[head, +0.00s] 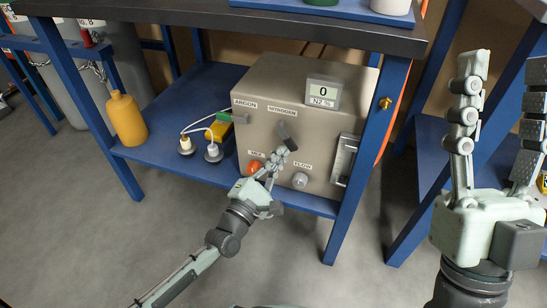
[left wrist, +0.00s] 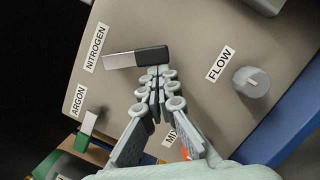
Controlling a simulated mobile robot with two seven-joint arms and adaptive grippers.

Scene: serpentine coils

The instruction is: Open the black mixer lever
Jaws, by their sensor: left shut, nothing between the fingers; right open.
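The black mixer lever (head: 288,133) is on the front of the grey-beige mixer box (head: 265,90), under the NITROGEN label. In the left wrist view the lever (left wrist: 152,55) shows a black grip and a silver shank, lying across the picture. My left gripper (head: 283,152) is shut and empty, with its fingertips just below the black grip. In the left wrist view the fingertips (left wrist: 158,71) are at the grip's lower edge; whether they touch it I cannot tell. My right gripper (head: 503,68) is open and empty, raised at the far right, away from the box.
The box stands on the blue lower shelf (head: 165,150) under a dark worktop (head: 240,17). An orange MIX knob (head: 254,167) and a grey FLOW knob (head: 300,180) are low on its front. A yellow bottle (head: 126,119) stands left. A blue table leg (head: 368,150) is right.

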